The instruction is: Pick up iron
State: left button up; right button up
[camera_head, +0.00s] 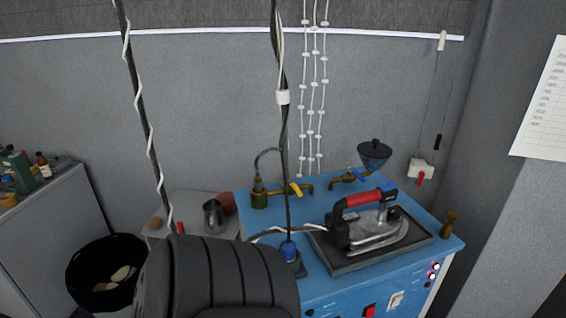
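The iron (367,225) has a red and black handle and a grey metal body. It rests on a dark rectangular tray (353,268) on top of a blue machine (290,203), on the right half of the head view. Neither of my grippers is in view, and nothing touches the iron.
A funnel-like black cup (375,154) and brass taps (300,190) stand at the machine's back. Cables hang from above. A metal jug (214,216) stands left, a black bin (104,272) further left. A large black ribbed shape (215,280) blocks the lower middle.

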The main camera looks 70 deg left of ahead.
aim_at(356, 235)
jog(key=u, duration=1.65)
jog(key=k+l, duration=0.1)
jog(key=l, duration=0.3)
jog(key=k+l+u, duration=0.1)
jog(key=l, duration=0.25)
jog(key=k+l, duration=0.1)
jog(key=l, duration=0.3)
jog(key=k+l+u, duration=0.1)
jog(key=l, duration=0.25)
jog(key=k+l+u, duration=0.1)
jog(key=l, duration=0.3)
jog(key=k+l, duration=0.2)
jog(key=l, duration=0.15)
jog(key=k+l+u, duration=0.1)
jog(key=l, duration=0.25)
